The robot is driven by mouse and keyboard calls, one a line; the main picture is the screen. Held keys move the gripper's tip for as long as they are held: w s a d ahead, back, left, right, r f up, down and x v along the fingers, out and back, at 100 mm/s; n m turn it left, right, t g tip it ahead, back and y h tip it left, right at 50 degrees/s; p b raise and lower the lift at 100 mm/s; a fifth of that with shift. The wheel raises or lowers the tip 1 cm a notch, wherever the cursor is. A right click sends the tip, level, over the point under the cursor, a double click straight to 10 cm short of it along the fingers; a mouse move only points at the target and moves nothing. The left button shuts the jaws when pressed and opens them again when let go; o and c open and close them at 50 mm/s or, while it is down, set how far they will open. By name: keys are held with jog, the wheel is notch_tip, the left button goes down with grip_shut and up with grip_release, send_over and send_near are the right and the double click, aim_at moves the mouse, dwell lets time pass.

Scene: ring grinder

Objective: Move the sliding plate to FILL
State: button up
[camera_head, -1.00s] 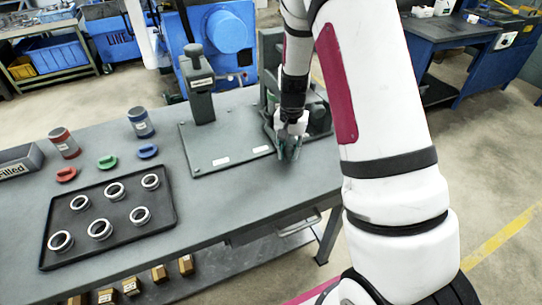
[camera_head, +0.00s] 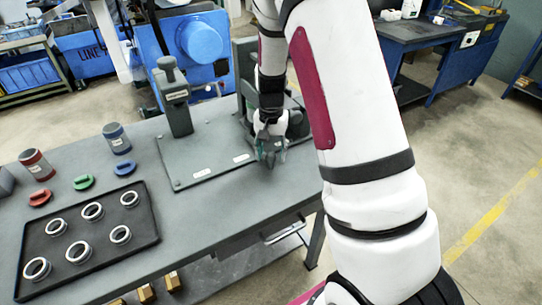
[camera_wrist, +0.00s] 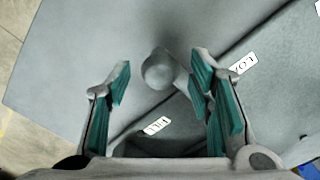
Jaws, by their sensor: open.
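My gripper (camera_head: 268,152) is open over the front right part of the grey station plate (camera_head: 200,160) in the head view. In the wrist view, my gripper (camera_wrist: 161,75) has its green-padded fingers spread either side of a grey round knob (camera_wrist: 158,70). I see no contact with the knob. The FILL label (camera_wrist: 156,126) lies below the knob in the wrist view, and another label (camera_wrist: 243,64), hard to read, lies to its right. The sliding plate's outline is unclear there. In the head view, my gripper and arm hide the knob.
A black tray (camera_head: 150,225) with several metal rings stands at the left of the table. Red (camera_head: 36,165) and blue (camera_head: 116,138) canisters and coloured pieces stand behind it. A grey upright post (camera_head: 174,98) rises from the station's rear left. The table front is clear.

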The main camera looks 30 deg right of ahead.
notch_tip(320, 180, up, 10)
dwell(0.4)
